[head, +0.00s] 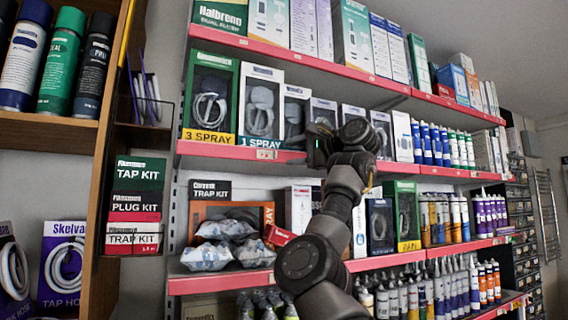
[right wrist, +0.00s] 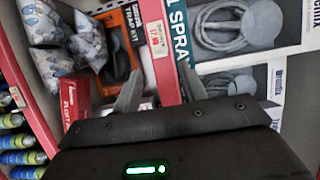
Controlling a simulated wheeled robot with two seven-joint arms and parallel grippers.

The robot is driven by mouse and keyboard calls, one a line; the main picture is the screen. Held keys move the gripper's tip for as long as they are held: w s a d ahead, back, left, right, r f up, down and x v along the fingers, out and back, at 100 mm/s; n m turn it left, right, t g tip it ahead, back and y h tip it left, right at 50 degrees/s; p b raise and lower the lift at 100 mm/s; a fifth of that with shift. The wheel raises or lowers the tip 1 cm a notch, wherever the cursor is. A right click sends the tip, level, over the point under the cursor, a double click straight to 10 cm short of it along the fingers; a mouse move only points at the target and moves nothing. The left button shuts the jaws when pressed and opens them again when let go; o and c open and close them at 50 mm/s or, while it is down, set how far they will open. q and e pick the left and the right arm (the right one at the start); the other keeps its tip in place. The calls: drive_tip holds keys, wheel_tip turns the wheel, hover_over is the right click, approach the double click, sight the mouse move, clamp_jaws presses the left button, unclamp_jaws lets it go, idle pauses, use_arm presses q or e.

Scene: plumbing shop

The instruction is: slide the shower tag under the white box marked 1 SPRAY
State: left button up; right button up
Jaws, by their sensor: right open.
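The white box marked SPRAY (head: 259,105), with a teal band, stands on the middle shelf, right of the 3 SPRAY box. In the right wrist view the white box (right wrist: 228,22) shows turned on its side. A small pale price tag (head: 266,154) sits on the red shelf edge below this box; it also shows in the right wrist view (right wrist: 153,36). I cannot read its wording. My right gripper (head: 313,148) is right of the tag at the shelf edge. In the right wrist view its fingers (right wrist: 162,70) are apart, with the red edge between them and nothing held. My left gripper is out of view.
More white shower boxes (head: 294,115) stand along the middle shelf. Below are a trap kit box (right wrist: 122,42) and bagged parts (head: 225,245). A wooden shelf unit (head: 92,200) stands at left. The red edge left of the tag looks clear.

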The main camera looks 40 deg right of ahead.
drive_tip(key=s+b, duration=0.2)
drive_tip(key=s, duration=0.3)
drive_tip(key=shift+s+d, duration=0.15)
drive_tip(key=shift+s, duration=0.25)
drive_tip(key=shift+w, duration=0.1)
